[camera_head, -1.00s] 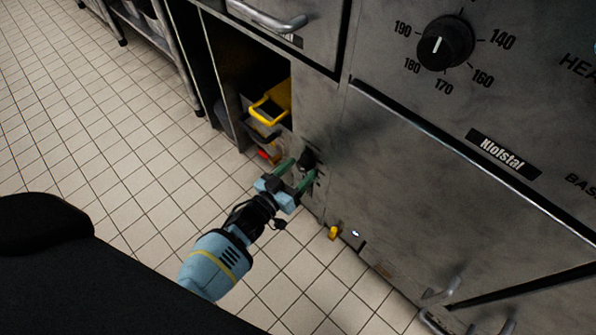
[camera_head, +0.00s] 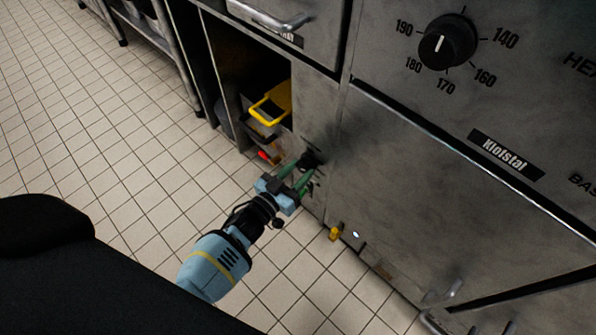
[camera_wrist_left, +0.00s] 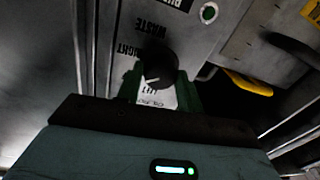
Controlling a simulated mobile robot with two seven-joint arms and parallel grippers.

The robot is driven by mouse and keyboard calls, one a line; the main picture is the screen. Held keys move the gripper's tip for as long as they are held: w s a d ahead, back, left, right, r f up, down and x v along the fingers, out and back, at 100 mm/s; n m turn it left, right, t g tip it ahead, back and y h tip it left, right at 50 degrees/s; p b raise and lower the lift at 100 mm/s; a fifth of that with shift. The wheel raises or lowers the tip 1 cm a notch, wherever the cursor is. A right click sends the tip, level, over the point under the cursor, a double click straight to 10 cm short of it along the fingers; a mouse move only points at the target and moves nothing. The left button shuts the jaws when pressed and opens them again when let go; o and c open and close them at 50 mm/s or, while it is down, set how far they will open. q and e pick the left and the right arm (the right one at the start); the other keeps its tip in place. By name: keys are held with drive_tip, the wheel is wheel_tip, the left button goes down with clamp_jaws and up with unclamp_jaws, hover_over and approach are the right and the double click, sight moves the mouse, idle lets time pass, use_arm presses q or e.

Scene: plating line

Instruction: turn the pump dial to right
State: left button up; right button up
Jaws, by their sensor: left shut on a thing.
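The pump dial (camera_head: 309,160) is a small black knob low on the steel front of the fryer. It also shows in the left wrist view (camera_wrist_left: 158,60), with a short white mark on its edge and lettering around it, upside down in that view. "WASTE" reads above it; the other words are partly hidden. My left gripper (camera_head: 304,170) reaches it from the lower left, its two green fingers shut on the dial, one on each side. My right gripper is not in view.
A large temperature dial (camera_head: 447,42) sits higher on the fryer. An open cubby left of the pump dial holds a yellow-handled container (camera_head: 271,103). A small yellow part (camera_head: 334,233) sticks out low on the front. The tiled floor (camera_head: 110,150) at the left is clear.

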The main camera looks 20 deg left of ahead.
use_arm(q)
drive_tip(key=m+b, duration=0.1)
drive_tip(key=m, duration=0.4)
drive_tip(key=shift+f, duration=0.15)
drive_tip(key=m+b, duration=0.1)
drive_tip(key=m, duration=0.1)
drive_tip(key=shift+m, duration=0.4)
drive_tip(key=shift+a+m, duration=0.1)
drive_tip(key=shift+m, duration=0.3)
drive_tip(key=o, duration=0.9)
drive_tip(key=shift+o, duration=0.5)
